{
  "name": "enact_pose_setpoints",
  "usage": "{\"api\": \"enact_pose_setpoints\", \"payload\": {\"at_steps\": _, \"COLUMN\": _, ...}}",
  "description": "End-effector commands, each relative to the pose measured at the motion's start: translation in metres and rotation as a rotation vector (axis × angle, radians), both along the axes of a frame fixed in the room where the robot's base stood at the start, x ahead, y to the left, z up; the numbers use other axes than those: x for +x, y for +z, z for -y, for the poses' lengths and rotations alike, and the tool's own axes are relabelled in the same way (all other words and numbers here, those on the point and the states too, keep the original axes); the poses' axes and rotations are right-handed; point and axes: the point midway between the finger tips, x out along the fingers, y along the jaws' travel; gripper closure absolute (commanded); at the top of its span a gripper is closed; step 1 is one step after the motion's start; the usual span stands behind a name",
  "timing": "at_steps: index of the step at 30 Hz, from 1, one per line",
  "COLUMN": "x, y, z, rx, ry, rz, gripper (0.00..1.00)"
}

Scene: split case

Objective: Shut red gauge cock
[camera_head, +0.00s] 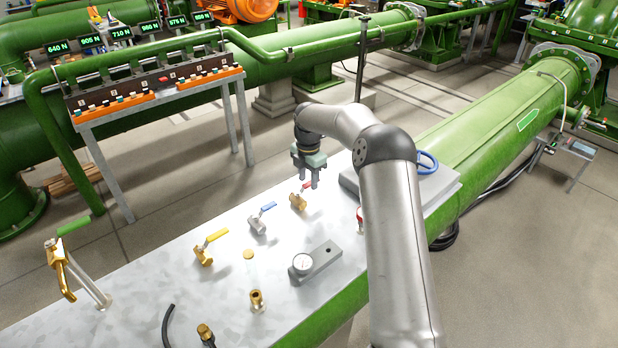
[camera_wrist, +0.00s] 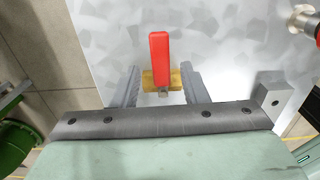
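The red gauge cock is a brass valve (camera_head: 298,202) with a red lever handle (camera_head: 308,186), standing on the metal bench top. In the wrist view its red handle (camera_wrist: 160,58) points up the picture, away from the gripper body, and its brass body (camera_wrist: 175,78) lies below the handle. My gripper (camera_head: 307,182) is just above or at the cock, pointing down. In the wrist view my gripper (camera_wrist: 162,82) is open, with one finger on each side of the cock and gaps to the handle. Whether a finger touches the brass body is unclear.
A blue-handled valve (camera_head: 258,222) and a yellow-handled valve (camera_head: 205,250) stand to the left. A gauge on a grey block (camera_head: 304,264) and a brass fitting (camera_head: 257,300) are nearer. A blue handwheel (camera_head: 427,162) sits right of my arm. Bare bench lies between them.

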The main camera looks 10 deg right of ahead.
Motion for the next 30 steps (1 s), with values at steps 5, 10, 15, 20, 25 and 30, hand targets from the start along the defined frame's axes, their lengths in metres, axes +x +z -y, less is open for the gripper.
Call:
{"api": "enact_pose_setpoints", "payload": {"at_steps": 5, "x": 0.0, "y": 0.0, "z": 0.0, "rx": 0.0, "ry": -0.001, "rz": -0.001, "gripper": 0.6}}
{"api": "enact_pose_setpoints", "payload": {"at_steps": 10, "x": 0.0, "y": 0.007, "z": 0.0, "rx": 0.0, "ry": -0.002, "rz": 0.0, "gripper": 0.6}}
{"api": "enact_pose_setpoints", "payload": {"at_steps": 15, "x": 0.001, "y": 0.037, "z": 0.0, "rx": 0.001, "ry": -0.003, "rz": 0.003, "gripper": 0.6}}
{"api": "enact_pose_setpoints", "payload": {"at_steps": 20, "x": 0.001, "y": 0.077, "z": 0.0, "rx": 0.0, "ry": -0.002, "rz": 0.004, "gripper": 0.6}}
{"api": "enact_pose_setpoints", "payload": {"at_steps": 25, "x": 0.0, "y": 0.12, "z": -0.001, "rx": 0.001, "ry": -0.002, "rz": 0.004, "gripper": 0.6}}
{"api": "enact_pose_setpoints", "payload": {"at_steps": 30, "x": 0.0, "y": 0.153, "z": -0.001, "rx": 0.001, "ry": 0.0, "rz": 0.002, "gripper": 0.6}}
